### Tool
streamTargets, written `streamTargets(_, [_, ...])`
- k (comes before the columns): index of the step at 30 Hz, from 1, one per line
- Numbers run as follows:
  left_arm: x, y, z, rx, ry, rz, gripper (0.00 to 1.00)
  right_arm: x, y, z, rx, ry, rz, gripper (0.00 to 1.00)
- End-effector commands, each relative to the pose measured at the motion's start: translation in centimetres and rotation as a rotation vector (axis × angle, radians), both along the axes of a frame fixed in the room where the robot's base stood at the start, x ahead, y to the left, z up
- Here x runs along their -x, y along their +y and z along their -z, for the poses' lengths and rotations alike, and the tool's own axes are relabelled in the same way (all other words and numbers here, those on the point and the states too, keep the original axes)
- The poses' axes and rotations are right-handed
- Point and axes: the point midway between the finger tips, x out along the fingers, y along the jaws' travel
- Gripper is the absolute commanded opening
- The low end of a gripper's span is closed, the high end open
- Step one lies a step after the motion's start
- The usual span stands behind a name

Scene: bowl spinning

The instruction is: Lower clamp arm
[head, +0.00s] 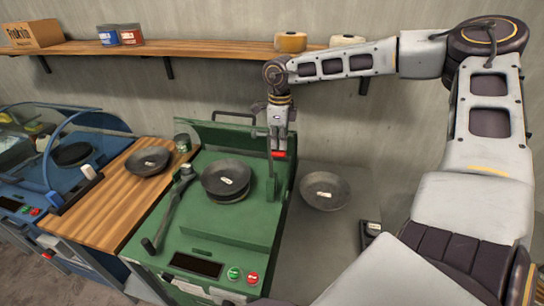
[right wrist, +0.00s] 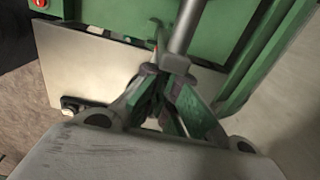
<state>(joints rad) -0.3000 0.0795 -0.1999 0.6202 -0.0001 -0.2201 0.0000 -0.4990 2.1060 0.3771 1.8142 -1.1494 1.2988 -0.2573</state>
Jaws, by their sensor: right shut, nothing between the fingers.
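A green spinning machine (head: 220,235) stands at the middle, with a dark round bowl (head: 226,178) on it that bears a white label. A long dark grey lever arm (head: 168,215) slants along the machine's left side; I cannot tell for sure whether it is the clamp arm. A thin upright bar (head: 270,175) stands at the machine's right, with a red part (head: 278,154) near it. My right gripper (head: 278,143) is shut and empty, pointing down just above the red part. In the right wrist view, a grey rod (right wrist: 186,28) rises close by the fingers (right wrist: 172,88); contact is unclear.
A loose bowl (head: 147,161) lies on the wooden counter (head: 108,205) at left, beside a small can (head: 182,143). Another bowl (head: 325,190) lies on the grey surface at right. A blue machine (head: 75,150) stands far left. A wall shelf (head: 190,48) runs behind.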

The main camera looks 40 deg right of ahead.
Motion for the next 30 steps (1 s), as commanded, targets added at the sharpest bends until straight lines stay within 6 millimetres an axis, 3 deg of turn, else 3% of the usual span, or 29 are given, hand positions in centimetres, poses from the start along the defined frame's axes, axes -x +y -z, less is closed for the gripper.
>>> streamTargets(18, [0.0, 0.0, 1.4, 0.000, 0.000, 0.000, 0.59, -2.0, 1.6, -0.1, -0.002, -0.002, 0.000, 0.00])
streamTargets(30, [0.0, 0.0, 1.4, 0.000, 0.000, 0.000, 0.59, -2.1, 1.8, -0.2, -0.002, -0.002, -0.001, 0.00])
